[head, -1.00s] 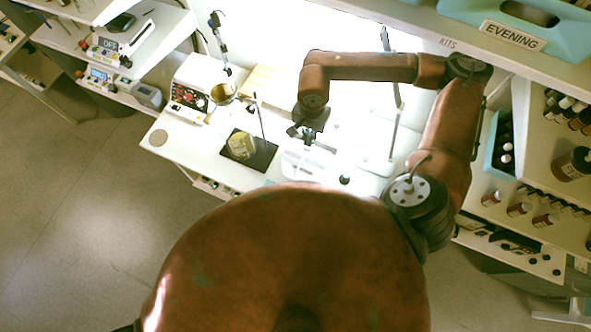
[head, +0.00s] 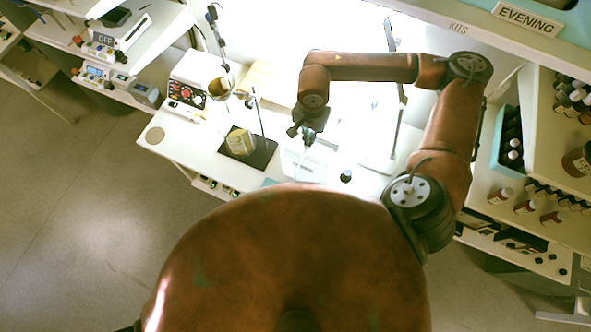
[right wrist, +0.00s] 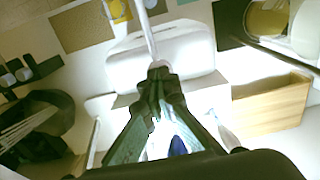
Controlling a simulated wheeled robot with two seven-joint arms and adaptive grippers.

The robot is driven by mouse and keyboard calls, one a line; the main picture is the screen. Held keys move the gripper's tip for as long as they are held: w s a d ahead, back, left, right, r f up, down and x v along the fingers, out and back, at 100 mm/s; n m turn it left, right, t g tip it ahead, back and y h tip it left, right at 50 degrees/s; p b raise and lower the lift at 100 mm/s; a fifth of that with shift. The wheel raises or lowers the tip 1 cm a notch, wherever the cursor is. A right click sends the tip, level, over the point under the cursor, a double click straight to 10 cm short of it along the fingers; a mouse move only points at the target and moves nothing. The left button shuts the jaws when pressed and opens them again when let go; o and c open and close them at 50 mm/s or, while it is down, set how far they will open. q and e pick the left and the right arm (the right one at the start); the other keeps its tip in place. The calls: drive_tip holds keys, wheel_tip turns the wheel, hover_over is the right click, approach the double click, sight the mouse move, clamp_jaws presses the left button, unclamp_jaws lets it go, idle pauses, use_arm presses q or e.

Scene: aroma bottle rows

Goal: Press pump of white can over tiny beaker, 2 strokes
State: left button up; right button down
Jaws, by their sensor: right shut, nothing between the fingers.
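My right gripper (head: 305,136) is low over the bright white bench in the head view. In the right wrist view its fingertips (right wrist: 160,72) are together and empty, in front of a white rounded block or tray (right wrist: 195,50). A thin pale rod runs up from the fingertips in that view; I cannot tell whether it touches them. Glare washes out the bench under the gripper, so I cannot make out the white can, its pump or the tiny beaker for sure. A pale, clear-looking piece (head: 302,165) stands just below the gripper. My left gripper is not in view.
A small dark round cap (head: 346,176) sits to the right. Bottle shelves (head: 550,180) line the right.

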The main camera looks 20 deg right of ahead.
drive_tip(key=shift+r+p, duration=0.4)
drive_tip(key=shift+r, duration=1.3)
drive_tip(key=shift+f, duration=0.25)
drive_tip(key=shift+f+b, duration=1.55)
drive_tip(key=shift+b, duration=0.25)
drive_tip(key=shift+r, duration=0.1)
drive_tip(key=shift+r+p, duration=0.4)
drive_tip(key=shift+r, duration=1.25)
drive_tip(key=shift+r, duration=0.15)
